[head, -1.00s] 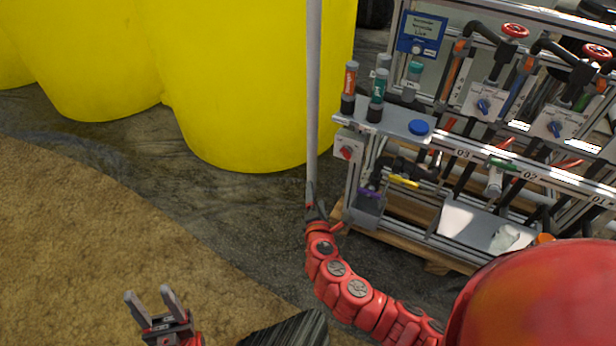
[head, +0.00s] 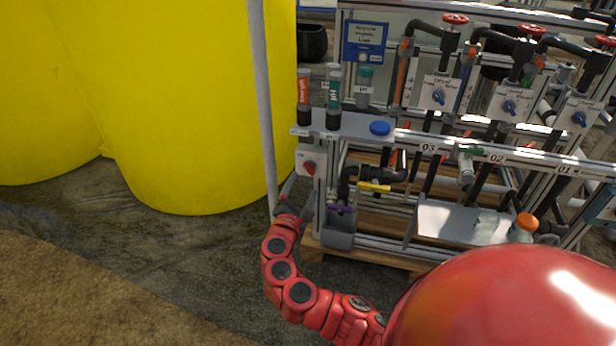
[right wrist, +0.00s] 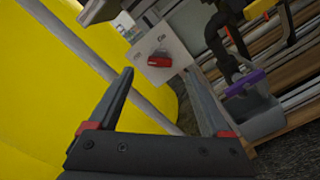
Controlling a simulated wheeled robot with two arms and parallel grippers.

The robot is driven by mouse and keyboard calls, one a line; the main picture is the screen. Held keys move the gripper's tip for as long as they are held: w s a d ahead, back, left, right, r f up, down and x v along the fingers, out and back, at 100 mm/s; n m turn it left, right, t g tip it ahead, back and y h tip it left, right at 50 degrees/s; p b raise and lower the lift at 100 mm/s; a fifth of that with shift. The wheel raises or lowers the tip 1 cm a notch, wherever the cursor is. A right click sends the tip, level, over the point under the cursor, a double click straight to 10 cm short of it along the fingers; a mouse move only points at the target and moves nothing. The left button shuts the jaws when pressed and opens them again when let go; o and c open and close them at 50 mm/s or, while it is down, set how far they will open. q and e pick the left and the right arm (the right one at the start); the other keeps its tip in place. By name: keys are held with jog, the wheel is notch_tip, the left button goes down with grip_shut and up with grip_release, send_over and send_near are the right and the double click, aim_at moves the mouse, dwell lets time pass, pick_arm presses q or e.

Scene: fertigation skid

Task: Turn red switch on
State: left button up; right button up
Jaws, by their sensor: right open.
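The red switch (head: 310,168) is a small red knob on a light grey box (head: 303,155) at the left end of the skid frame. In the right wrist view the red switch (right wrist: 159,58) sits on its pale plate (right wrist: 165,45), just beyond the fingers. My right gripper (head: 292,196) is just below and left of the box in the head view. In the right wrist view my right gripper (right wrist: 160,95) is open and empty, its fingers spread below the switch and apart from it. My left gripper is out of the head view.
A grey pole (head: 263,100) stands left of the switch, close to my right gripper. Large yellow tanks (head: 180,110) stand behind it. A shelf with bottles (head: 333,95) is above the switch; a grey bin (head: 340,232) with a purple-handled valve (head: 340,209) is below right.

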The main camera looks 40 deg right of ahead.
aim_at(310, 171)
jog(key=b+x, duration=0.1)
jog(key=x, duration=0.6)
jog(key=shift+w+b, duration=0.1)
jog(key=shift+b, duration=0.3)
grip_shut()
